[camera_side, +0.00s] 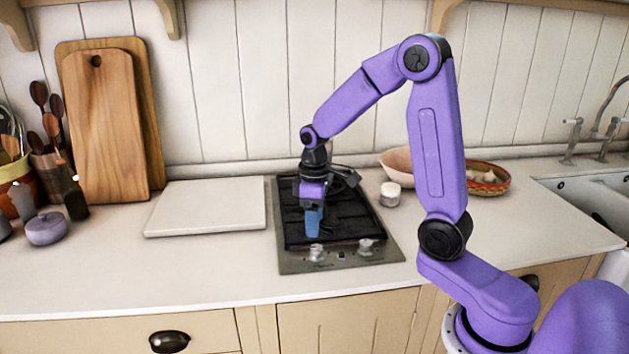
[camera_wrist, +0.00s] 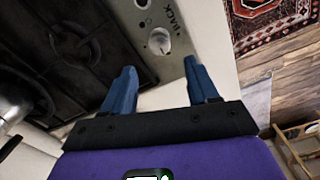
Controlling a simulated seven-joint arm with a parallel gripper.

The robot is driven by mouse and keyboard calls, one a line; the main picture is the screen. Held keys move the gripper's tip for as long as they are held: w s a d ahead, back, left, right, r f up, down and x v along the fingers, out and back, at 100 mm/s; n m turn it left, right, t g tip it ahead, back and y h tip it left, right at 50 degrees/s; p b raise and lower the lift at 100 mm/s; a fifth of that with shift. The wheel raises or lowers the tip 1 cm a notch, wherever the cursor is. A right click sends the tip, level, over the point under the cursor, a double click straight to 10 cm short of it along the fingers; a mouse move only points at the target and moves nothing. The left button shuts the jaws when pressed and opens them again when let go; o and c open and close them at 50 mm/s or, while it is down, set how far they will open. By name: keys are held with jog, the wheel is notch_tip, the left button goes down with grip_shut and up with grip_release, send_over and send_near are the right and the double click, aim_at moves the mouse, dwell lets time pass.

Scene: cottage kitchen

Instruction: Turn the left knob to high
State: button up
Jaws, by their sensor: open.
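The black hob (camera_side: 290,222) has a grey front panel with two pale knobs. The left knob (camera_side: 317,252) is close below and in front of my gripper (camera_side: 313,236). The right knob (camera_side: 366,246) stands apart to the right. In the wrist view, one knob (camera_wrist: 158,40), by its place the left one, lies just beyond my gripper (camera_wrist: 160,64). Its two blue fingers are spread and empty, pointing down at the panel. The fingers appear apart from the knob. "BACK" is printed beside it. I cannot read the knob's setting.
A white board (camera_side: 207,208) lies left of the hob. A small white jar (camera_side: 390,194) and a basket (camera_side: 487,178) stand to its right. Wooden boards (camera_side: 100,125) lean on the wall. A shiny metal item (camera_wrist: 14,105) shows in the wrist view. The counter front is clear.

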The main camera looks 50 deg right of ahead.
notch_tip(320, 180, up, 10)
jog(key=shift+r, duration=0.25)
dwell(0.3)
jog(key=s+a+f+n, duration=0.3)
jog(key=s+a, duration=0.6)
jog(key=s, duration=0.1)
jog(key=s+a+f+n, duration=0.1)
jog(key=s+f+n, duration=0.1)
jog(key=s, duration=0.5)
jog(key=s+a+f+n, duration=0.1)
jog(key=s+n, duration=0.1)
jog(key=s, duration=0.6)
jog(key=shift+f, duration=0.35)
dwell(0.6)
